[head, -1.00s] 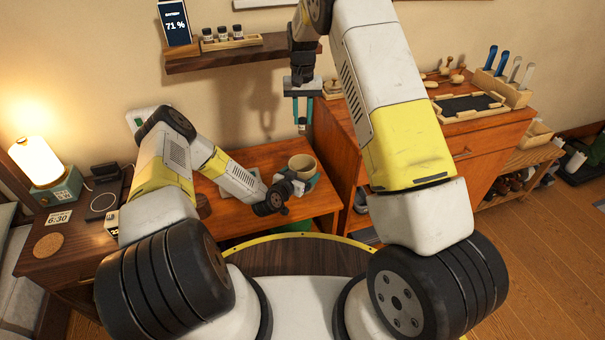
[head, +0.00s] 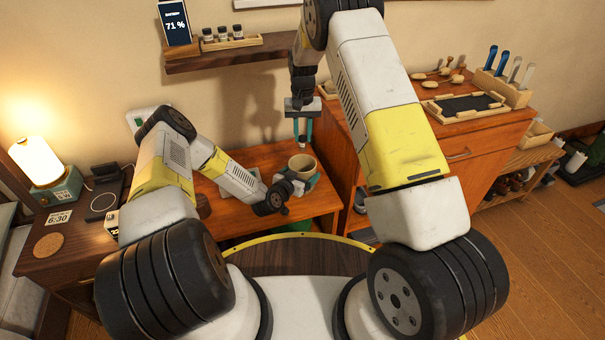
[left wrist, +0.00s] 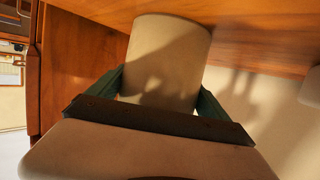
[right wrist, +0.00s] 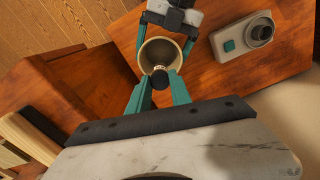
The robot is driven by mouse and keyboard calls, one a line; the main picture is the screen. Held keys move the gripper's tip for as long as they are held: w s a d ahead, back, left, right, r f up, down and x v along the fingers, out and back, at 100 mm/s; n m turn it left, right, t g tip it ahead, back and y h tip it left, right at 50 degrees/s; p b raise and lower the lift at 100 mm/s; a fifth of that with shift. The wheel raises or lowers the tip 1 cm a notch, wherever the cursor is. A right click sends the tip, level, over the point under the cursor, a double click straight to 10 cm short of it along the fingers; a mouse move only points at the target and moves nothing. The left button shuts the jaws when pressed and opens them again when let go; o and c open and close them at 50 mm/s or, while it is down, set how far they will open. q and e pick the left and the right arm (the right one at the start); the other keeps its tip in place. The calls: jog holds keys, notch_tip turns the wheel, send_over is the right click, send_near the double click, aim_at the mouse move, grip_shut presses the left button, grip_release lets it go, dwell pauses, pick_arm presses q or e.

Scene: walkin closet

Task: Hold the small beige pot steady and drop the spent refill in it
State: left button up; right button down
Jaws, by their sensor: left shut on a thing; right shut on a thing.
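The small beige pot (head: 302,163) stands on the low wooden table, its mouth facing up. My left gripper (head: 302,183) is shut on the pot's sides. The left wrist view shows the pot (left wrist: 165,65) between the teal fingers. My right gripper (head: 303,143) points down just above the pot. It is shut on the spent refill (right wrist: 160,78), a small dark-and-pale piece between its fingertips. In the right wrist view the refill lines up with the near part of the pot's mouth (right wrist: 155,50). How far it is above the rim is hard to tell.
A wooden wall shelf (head: 225,56) with small bottles hangs behind. A wooden dresser (head: 480,140) stands close on the right. A lit lamp (head: 38,150) is at the far left.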

aim_at(303, 146)
jog(key=shift+f, duration=2.45)
jog(key=c, duration=1.1)
grip_release()
notch_tip(303, 146, up, 12)
jog(key=shift+r, duration=0.1)
pick_arm(q)
jog(key=o, duration=1.5)
jog(key=shift+o, duration=0.2)
